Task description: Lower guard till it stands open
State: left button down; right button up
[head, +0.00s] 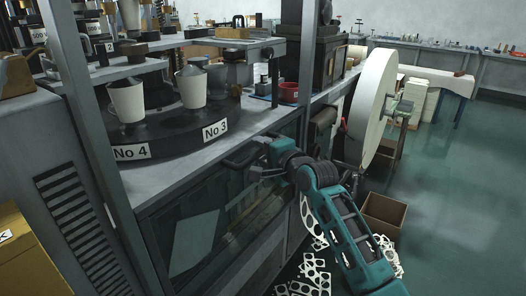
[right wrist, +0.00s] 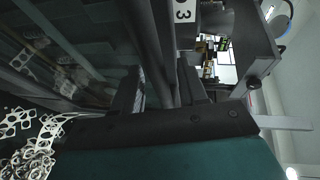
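The guard (head: 196,240) is a dark-framed see-through panel on the front of the machine, below the cup table. It looks raised, covering the opening. A dark bar handle (head: 240,158) runs along its top edge. My right gripper (head: 268,166) reaches in from the lower right and is at this handle. In the right wrist view, my two fingers (right wrist: 160,92) stand apart with a dark bar (right wrist: 160,50) passing between them. A gap seems to show beside the bar, so I see no firm grip. My left gripper is in neither view.
Two white cups (head: 126,101) stand on the round black table with labels No 4 and No 3. A large pale paper roll (head: 371,108) stands to the right. Punched paper scrap (head: 312,275) and a cardboard box (head: 383,213) lie on the floor. Open floor lies to the right.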

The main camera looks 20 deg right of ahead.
pick_arm(q)
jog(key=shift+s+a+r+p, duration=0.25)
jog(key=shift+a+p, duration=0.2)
jog(key=shift+p, duration=0.4)
pick_arm(e)
jog(key=v, duration=1.3)
jog(key=shift+f, duration=0.1)
pick_arm(q)
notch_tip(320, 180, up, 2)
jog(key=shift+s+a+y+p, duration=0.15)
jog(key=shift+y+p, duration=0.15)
jog(key=shift+p, duration=0.9)
pick_arm(e)
jog(key=s+a+f+n+g+h, duration=0.1)
jog(key=s+a+f+n+g, duration=0.1)
jog(key=s+f+n, duration=0.6)
jog(key=s+a+f+n+g+h, duration=0.1)
jog(key=s+f+n, duration=0.7)
jog(key=f, duration=1)
jog(key=s+a+g, duration=0.1)
jog(key=s, duration=0.3)
jog(key=shift+s+n, duration=0.4)
